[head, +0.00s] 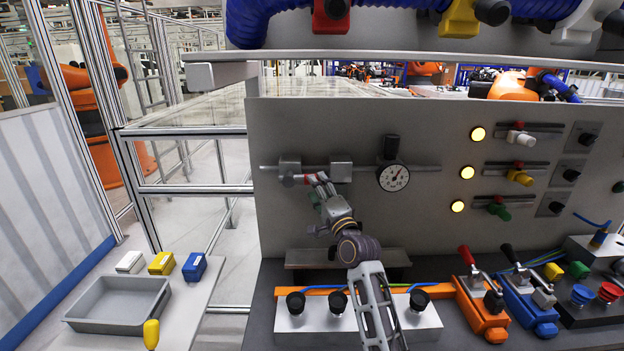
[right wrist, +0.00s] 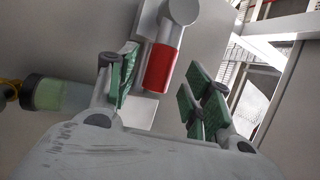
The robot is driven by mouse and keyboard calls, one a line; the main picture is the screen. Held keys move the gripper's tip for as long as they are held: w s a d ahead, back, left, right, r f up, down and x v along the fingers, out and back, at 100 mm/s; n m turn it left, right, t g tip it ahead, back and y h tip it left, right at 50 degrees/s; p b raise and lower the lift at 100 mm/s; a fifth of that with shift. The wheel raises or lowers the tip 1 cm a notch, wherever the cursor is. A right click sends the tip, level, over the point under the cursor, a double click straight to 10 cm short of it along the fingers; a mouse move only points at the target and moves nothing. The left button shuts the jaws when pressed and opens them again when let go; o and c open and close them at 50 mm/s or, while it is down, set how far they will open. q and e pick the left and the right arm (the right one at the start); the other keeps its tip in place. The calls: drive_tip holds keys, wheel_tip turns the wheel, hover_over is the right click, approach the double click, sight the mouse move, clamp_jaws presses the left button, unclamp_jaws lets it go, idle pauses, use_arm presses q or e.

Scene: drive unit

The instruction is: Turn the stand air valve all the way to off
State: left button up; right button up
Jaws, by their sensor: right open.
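The stand air valve (head: 290,167) is on the horizontal pipe at the left of the grey panel. Its red handle (head: 305,178) sticks out to the right, close to my fingers. In the right wrist view the red handle (right wrist: 163,66) hangs from a grey round hub (right wrist: 182,10). My right gripper (head: 319,190) is in front of the panel; in its wrist view the green-padded fingers (right wrist: 160,90) are spread open. The handle appears in the gap between them, nearer the left finger; I cannot tell whether it touches. My left gripper is not in view.
A pressure gauge (head: 393,178) sits on the pipe to the right. A clear greenish cylinder (right wrist: 62,93) is beside the left finger in the wrist view. Below are a white box with black knobs (head: 295,318) and orange (head: 480,308) and blue lever units. A grey tray (head: 118,304) is at left.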

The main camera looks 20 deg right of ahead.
sight(301, 179)
drive_tip(key=shift+p+x, duration=0.3)
drive_tip(key=shift+x, duration=2.05)
drive_tip(key=shift+c, duration=0.3)
clamp_jaws()
